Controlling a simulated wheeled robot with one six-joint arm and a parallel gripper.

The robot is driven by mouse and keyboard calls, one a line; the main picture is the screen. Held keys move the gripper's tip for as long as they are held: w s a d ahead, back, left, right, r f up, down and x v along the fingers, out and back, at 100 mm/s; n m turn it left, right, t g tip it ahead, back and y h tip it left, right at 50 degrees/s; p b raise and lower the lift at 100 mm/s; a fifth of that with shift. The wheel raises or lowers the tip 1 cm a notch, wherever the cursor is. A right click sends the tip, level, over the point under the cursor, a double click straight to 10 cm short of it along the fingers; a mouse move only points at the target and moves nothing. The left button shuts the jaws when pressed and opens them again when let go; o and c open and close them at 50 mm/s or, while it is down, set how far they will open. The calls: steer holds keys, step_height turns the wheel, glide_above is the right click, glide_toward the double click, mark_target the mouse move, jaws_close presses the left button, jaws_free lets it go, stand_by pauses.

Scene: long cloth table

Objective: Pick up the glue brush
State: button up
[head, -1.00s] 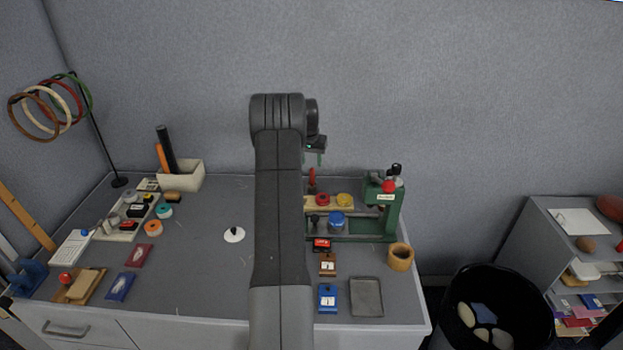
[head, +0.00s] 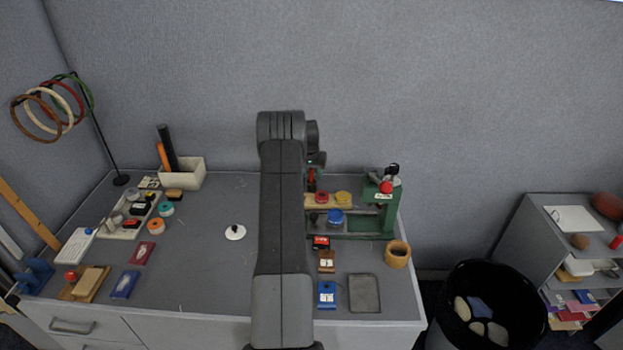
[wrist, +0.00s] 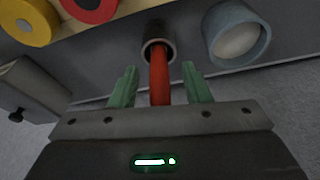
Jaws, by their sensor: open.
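The glue brush (wrist: 159,78) appears as a red handle rising from a small dark cup (wrist: 157,48) in the wrist view. Its lower end is hidden inside the cup. My gripper (wrist: 160,86) is open, with one green finger on each side of the handle. I see a gap between the handle and each finger. In the head view the red handle (head: 311,177) shows just right of my arm, close under my gripper. The cup is mostly hidden behind my arm there.
A wooden rack carries a red roll (head: 321,197) and a yellow roll (head: 343,197). A blue round container (head: 336,216) sits in front of it. A green stand (head: 383,212) is to the right. The table's middle left is mostly clear around a white disc (head: 235,232).

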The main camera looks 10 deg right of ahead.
jaws_close()
step_height(320, 180, up, 10)
steer(key=b, duration=0.2)
steer(key=shift+b, duration=0.3)
